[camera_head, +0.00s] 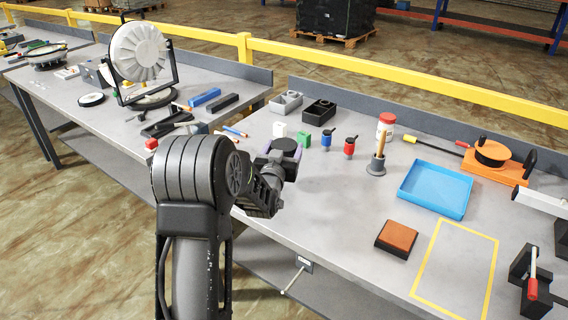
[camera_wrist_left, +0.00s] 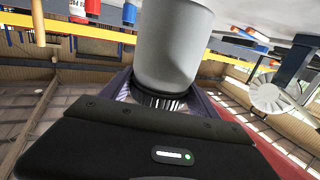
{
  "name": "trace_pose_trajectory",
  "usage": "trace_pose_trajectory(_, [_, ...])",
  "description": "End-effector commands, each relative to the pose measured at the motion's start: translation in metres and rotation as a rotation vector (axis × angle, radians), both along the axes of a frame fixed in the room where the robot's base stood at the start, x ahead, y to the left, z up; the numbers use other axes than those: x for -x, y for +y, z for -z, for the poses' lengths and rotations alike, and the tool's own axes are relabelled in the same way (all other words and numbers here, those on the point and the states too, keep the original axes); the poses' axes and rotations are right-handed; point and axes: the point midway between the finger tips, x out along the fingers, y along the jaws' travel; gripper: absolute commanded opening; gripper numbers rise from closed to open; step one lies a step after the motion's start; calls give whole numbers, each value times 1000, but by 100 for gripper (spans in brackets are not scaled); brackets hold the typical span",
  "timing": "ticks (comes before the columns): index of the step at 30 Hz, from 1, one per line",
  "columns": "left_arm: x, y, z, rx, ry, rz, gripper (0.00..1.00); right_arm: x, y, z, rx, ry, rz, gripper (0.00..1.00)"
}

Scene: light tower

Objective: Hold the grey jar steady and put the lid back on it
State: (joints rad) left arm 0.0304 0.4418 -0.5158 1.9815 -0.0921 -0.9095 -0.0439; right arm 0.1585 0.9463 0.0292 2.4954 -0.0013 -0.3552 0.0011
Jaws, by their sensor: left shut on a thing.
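The grey jar (camera_wrist_left: 175,45) is a plain grey cylinder in the left wrist view, which looks upside down. A black ridged band (camera_wrist_left: 158,101) shows at its end nearest my left gripper; I cannot tell whether this is the lid or the jar's neck. In the head view a dark round top (camera_head: 286,145) shows between the fingers; the hand hides the jar's body. No separate lid can be made out. My right gripper is not in view.
A blue tray (camera_head: 435,205), a brown block (camera_head: 397,237), a grey cup (camera_head: 376,168) and an orange stand (camera_head: 499,170) are to the right. Small red and blue bottles stand behind the gripper. A yellow-outlined area (camera_head: 457,262) is empty. A round lamp (camera_head: 140,55) stands at left.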

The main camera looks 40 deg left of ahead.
Motion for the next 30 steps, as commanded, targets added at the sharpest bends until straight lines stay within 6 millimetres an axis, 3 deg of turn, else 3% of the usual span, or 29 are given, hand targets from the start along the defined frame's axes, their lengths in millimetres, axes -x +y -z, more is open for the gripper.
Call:
trace_pose_trajectory(11, [-1,1,4,-1,-5,-1,0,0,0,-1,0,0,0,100])
trace_pose_trajectory(21, [0,1,42,-1,-3,-1,0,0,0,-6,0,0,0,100])
trace_pose_trajectory(30, [0,1,45,-2,-6,-1,0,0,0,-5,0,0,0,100])
